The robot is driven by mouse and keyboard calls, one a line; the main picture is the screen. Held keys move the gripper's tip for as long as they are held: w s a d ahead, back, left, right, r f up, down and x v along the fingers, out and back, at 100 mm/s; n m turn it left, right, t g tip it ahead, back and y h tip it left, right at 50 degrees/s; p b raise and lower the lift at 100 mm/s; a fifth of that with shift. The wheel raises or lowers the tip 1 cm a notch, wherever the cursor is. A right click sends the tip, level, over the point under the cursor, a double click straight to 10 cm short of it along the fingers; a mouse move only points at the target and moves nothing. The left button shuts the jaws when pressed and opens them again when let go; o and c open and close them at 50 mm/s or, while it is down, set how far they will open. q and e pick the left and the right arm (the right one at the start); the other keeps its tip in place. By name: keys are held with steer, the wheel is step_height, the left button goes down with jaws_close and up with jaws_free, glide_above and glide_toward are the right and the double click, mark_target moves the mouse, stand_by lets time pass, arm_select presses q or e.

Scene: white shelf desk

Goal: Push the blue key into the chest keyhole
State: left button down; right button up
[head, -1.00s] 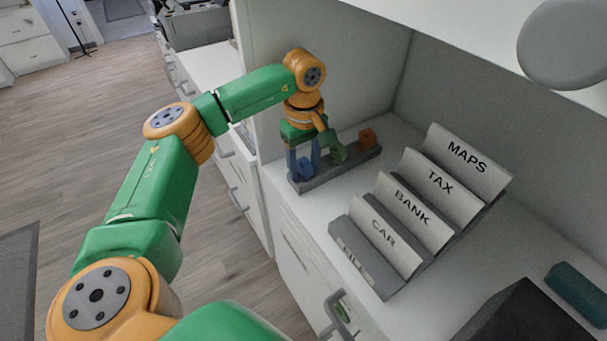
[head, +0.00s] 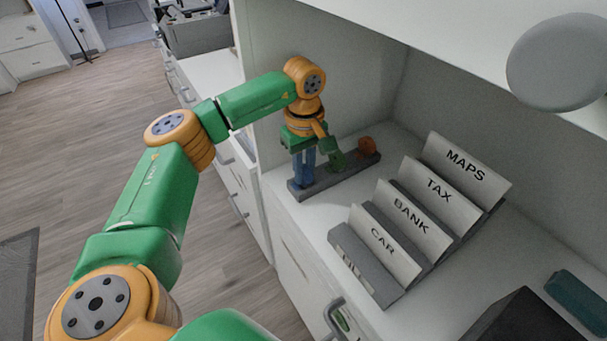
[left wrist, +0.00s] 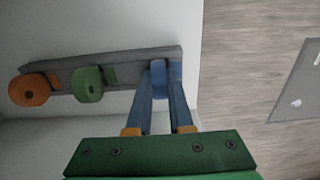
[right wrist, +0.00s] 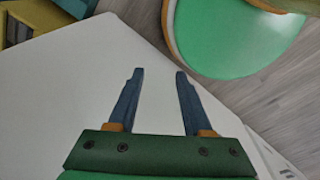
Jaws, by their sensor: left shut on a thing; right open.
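The blue key (left wrist: 158,72) stands at the end of a grey rack (left wrist: 120,64), in line with a green key (left wrist: 89,84) and an orange key (left wrist: 30,90). My left gripper (head: 304,178) reaches down over the rack's near left end. Its blue fingers are shut on the blue key, which they largely hide in the head view. The key is still at the rack. My right gripper (right wrist: 159,74) is open and empty over a white surface. I cannot make out the chest or its keyhole for certain.
A grey file holder (head: 365,268) with several labelled cards stands right of the rack. A dark box (head: 518,318) and a teal object (head: 578,300) are at the lower right. An upper white shelf overhangs the desk. Bare desk lies between rack and file holder.

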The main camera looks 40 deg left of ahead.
arm_select(q)
steer(key=shift+r+p, duration=1.75)
steer(key=shift+r, duration=0.15)
